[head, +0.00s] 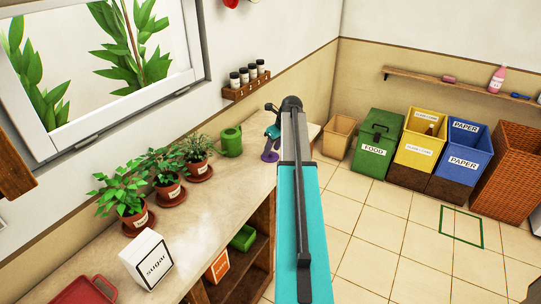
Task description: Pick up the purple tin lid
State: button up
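A small purple thing (270,156), which looks like the purple tin lid, shows at the far end of the counter in the head view. My gripper (271,139) is at the end of my raised teal and grey arm, right above the purple thing in the picture. The gripper is small and partly hidden by my arm. I cannot tell whether its fingers touch the lid or are open or shut, nor whether the lid rests on the counter.
A green watering can (231,142) stands left of my gripper. Several potted plants (168,186), a white sugar box (147,259) and a red tray (86,291) line the counter (222,207). A spice rack (246,85) hangs above. Several bins, including a green food bin (376,143), stand right.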

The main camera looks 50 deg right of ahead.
jog(key=shift+x, duration=0.8)
grip_shut()
jog(key=shift+r, duration=0.1)
jog(key=shift+r+b, duration=0.65)
jog(key=shift+r, duration=1.05)
jog(key=s+d+r+b, duration=0.1)
jog(key=s+d+b, duration=0.1)
jog(key=s, duration=1.4)
jog(key=shift+d+r+b, duration=0.25)
jog(key=shift+d+b, duration=0.05)
jog(key=shift+b, duration=0.35)
